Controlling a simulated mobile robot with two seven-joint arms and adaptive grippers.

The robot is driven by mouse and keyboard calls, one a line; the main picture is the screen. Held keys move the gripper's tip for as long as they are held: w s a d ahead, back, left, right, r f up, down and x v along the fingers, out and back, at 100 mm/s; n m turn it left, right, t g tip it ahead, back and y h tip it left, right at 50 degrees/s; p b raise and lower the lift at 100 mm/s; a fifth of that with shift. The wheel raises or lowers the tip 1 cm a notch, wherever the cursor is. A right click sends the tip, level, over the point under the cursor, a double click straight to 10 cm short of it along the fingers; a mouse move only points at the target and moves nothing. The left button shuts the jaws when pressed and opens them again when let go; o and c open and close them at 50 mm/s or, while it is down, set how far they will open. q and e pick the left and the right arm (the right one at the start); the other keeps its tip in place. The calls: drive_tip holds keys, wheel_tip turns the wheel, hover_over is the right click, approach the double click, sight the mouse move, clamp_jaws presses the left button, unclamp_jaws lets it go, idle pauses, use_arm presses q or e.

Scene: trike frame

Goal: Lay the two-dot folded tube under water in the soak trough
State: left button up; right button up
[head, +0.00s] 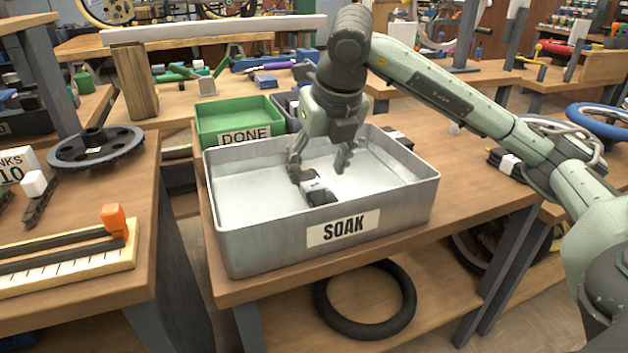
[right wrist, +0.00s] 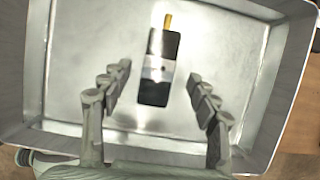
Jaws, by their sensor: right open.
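The grey metal soak trough (head: 250,245) stands on the wooden bench, with a SOAK label on its front. A black folded tube (head: 320,196) with a pale band lies inside it. In the right wrist view the tube (right wrist: 155,92) shows a yellow-orange end and a dark mark on its band; I cannot count the dots. The trough floor looks pale and shiny; the water level is unclear. My right gripper (head: 320,168) points down into the trough, open, with its fingers apart on either side of the tube and not closed on it. My left gripper is out of view.
A green DONE bin (head: 225,118) and a grey bin (head: 283,122) stand behind the trough. More black folded tubes with white bands (head: 507,163) lie to the right. A ruler board (head: 70,262) and a toothed black ring (head: 95,147) lie on the left bench. A tyre (head: 365,328) lies below.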

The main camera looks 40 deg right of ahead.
drive_tip(key=v, duration=0.4)
drive_tip(key=shift+r, duration=0.2)
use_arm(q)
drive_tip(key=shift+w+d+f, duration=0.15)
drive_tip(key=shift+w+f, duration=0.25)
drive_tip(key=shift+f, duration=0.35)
use_arm(e)
drive_tip(key=shift+s+r, duration=0.25)
drive_tip(key=shift+r, duration=0.15)
drive_tip(key=shift+a, duration=0.1)
